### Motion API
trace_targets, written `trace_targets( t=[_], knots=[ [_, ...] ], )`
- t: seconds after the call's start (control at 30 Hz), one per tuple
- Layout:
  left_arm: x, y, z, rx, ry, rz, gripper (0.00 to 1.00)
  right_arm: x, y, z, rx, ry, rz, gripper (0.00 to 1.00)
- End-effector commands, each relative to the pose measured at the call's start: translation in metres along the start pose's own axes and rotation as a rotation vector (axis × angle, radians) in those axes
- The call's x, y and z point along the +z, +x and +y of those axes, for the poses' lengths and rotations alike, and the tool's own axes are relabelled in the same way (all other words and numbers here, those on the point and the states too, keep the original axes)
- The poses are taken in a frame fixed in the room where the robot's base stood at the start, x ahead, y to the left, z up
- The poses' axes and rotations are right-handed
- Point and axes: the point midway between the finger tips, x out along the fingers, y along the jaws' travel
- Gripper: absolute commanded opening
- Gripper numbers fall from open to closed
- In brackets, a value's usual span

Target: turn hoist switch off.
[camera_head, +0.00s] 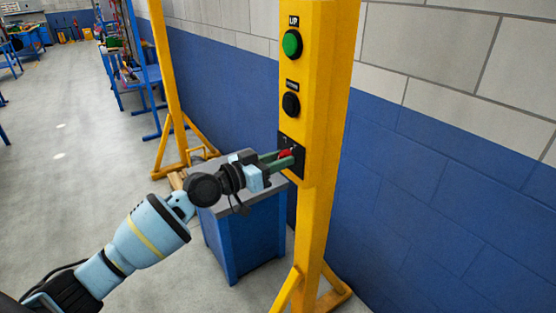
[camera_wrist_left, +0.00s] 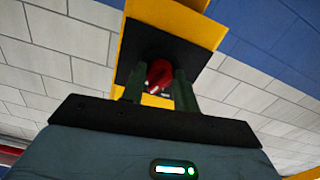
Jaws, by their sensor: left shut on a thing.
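The hoist switch is a red knob (camera_head: 285,154) on a black plate (camera_head: 298,164), low on a yellow post (camera_head: 320,130). My left gripper (camera_head: 284,158) reaches it from the left, its green fingers at the knob. In the left wrist view the red knob (camera_wrist_left: 159,75) sits between the two fingers (camera_wrist_left: 158,88), which are shut on it. The knob looks tilted in that view. The fingers partly hide the knob and the plate's markings in the head view. My right gripper does not show.
Above the switch, the post carries a green UP button (camera_head: 292,44) and a black button (camera_head: 291,105). A blue cabinet with a grey top (camera_head: 246,235) stands behind my left gripper. A blue and white block wall (camera_head: 440,190) runs behind the post. Open floor (camera_head: 70,180) lies to the left.

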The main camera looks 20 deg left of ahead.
Motion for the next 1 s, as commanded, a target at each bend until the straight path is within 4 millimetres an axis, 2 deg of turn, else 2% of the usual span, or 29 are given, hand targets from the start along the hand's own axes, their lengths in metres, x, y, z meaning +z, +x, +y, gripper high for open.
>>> trace_targets(
  t=[0.7, 1.0],
  knots=[
    [-0.002, 0.0, 0.002, 0.001, -0.644, 0.001, 0.07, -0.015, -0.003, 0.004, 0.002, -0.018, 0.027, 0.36],
    [-0.002, 0.0, 0.002, 0.001, -0.833, 0.0, 0.07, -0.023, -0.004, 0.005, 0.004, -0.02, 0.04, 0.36]
  ],
)
